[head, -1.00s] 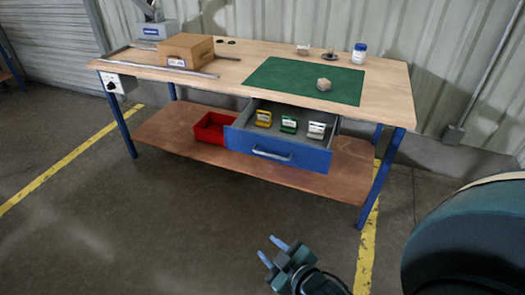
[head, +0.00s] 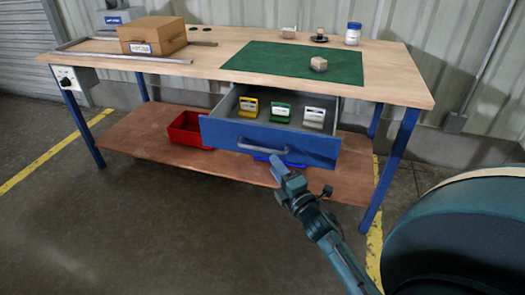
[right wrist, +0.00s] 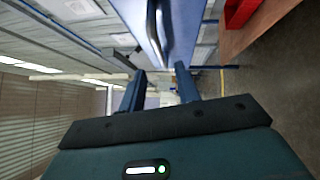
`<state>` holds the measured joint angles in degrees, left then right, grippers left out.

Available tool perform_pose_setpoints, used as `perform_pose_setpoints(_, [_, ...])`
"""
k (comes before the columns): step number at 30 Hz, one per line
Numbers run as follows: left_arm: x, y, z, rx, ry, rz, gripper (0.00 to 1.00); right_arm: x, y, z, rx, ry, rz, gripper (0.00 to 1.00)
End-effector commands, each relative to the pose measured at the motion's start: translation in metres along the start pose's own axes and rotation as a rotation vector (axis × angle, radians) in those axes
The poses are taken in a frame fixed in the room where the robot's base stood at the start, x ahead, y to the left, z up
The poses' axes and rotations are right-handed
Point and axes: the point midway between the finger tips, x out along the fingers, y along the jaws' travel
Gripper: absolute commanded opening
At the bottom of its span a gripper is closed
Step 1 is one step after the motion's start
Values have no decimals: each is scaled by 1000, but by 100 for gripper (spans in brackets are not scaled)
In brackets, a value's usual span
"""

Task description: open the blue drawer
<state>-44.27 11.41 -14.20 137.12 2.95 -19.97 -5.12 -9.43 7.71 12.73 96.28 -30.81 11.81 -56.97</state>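The blue drawer (head: 222,133) hangs under the workbench and stands pulled out, its inside showing. Its grey bar handle (head: 262,147) is on the front face. In the drawer are a yellow cartridge (head: 249,107), a green cartridge (head: 280,112) and a white cartridge (head: 314,117). My right gripper (head: 279,168) is just below and in front of the handle. In the right wrist view its two fingers (right wrist: 160,80) are apart with nothing between them. The handle (right wrist: 154,28) lies beyond the fingertips there, apparently untouched. My left gripper is not in view.
A red bin (head: 187,131) sits on the lower shelf (head: 150,138), left of the drawer. On the bench top are a cardboard box (head: 152,35), a green mat (head: 250,64) and a white jar (head: 353,34). The floor in front is clear.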

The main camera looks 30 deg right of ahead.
Motion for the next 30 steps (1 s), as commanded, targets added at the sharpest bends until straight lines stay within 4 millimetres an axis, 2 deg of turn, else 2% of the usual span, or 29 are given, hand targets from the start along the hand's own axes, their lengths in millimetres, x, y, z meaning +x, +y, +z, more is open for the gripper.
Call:
perform_pose_setpoints(1, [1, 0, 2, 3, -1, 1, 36, 13, 0, 0, 0, 0, 4, 32])
perform_pose_setpoints(6, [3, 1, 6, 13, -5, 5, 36, 47, 0, 0, 2, 0, 3, 32])
perform_pose_setpoints(12, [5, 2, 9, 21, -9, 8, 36, 72, -1, 0, 3, 0, 0, 32])
perform_pose_setpoints(17, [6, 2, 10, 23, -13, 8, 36, 80, -1, 0, 3, 0, -1, 32])
perform_pose_setpoints(25, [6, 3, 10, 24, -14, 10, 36, 81, 0, 0, 3, 0, -1, 32])
perform_pose_setpoints(30, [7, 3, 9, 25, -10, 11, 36, 80, 0, 0, 3, 0, -1, 18])
